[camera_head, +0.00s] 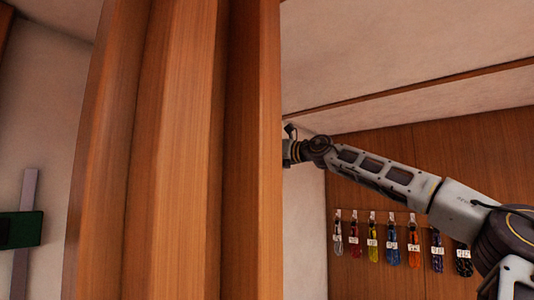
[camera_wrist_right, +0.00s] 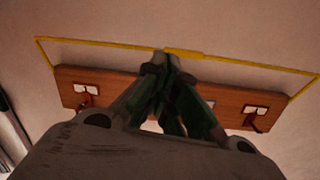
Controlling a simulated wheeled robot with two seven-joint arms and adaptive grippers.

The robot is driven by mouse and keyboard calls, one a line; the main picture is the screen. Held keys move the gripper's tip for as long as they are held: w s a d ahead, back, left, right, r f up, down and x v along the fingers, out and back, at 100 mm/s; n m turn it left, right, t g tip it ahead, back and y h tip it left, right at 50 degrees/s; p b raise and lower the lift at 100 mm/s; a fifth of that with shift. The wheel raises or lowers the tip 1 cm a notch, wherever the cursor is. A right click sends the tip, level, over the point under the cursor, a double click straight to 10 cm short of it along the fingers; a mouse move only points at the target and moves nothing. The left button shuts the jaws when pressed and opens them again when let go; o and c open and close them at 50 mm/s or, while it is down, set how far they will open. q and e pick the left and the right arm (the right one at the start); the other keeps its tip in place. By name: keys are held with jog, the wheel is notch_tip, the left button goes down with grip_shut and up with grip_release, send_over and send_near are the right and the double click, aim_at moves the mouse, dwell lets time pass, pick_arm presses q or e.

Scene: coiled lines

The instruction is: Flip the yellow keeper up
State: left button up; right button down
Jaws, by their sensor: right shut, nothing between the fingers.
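The yellow keeper (camera_wrist_right: 187,53) is a thin yellow bar frame with a thicker middle section. In the right wrist view it runs across the top, its side arms reaching down to a wooden board (camera_wrist_right: 230,108) on the pale wall. My right gripper (camera_wrist_right: 166,62) is shut and empty. Its fingertips overlap the keeper's middle in the picture; I cannot tell whether they touch it. In the head view my right arm reaches in from the right, and its gripper is hidden behind the wooden post. My left gripper is in neither view.
A broad wooden post (camera_head: 180,150) blocks the middle of the head view. Several coloured coiled lines (camera_head: 392,245) with white tags hang on the wood panel (camera_head: 470,140) at right. The board carries white labels (camera_wrist_right: 87,88) and dark hooks. A green box (camera_head: 22,229) is at far left.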

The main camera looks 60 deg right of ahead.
jog(key=shift+s+f, duration=0.2)
jog(key=shift+s, duration=1.45)
jog(key=shift+a, duration=0.1)
